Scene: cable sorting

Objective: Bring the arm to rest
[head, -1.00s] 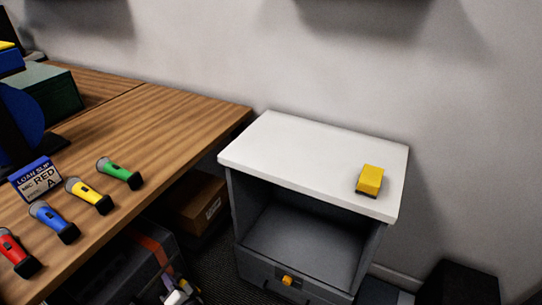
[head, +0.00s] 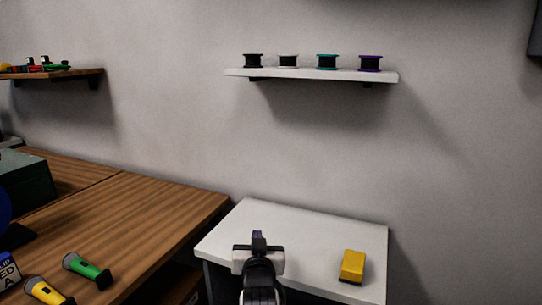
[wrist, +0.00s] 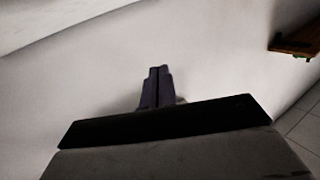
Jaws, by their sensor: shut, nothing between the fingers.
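My gripper (head: 258,236) is in the lower middle of the head view, in front of the white top of the small cabinet (head: 310,228). In the wrist view its two dark fingers (wrist: 157,88) are together with nothing between them. They point toward a bare pale wall. My arm's wrist hides part of the cabinet top.
A yellow block (head: 352,267) lies on the cabinet top's right side. A white wall shelf (head: 310,74) carries several spools. A wooden shelf (head: 60,75) hangs at far left.

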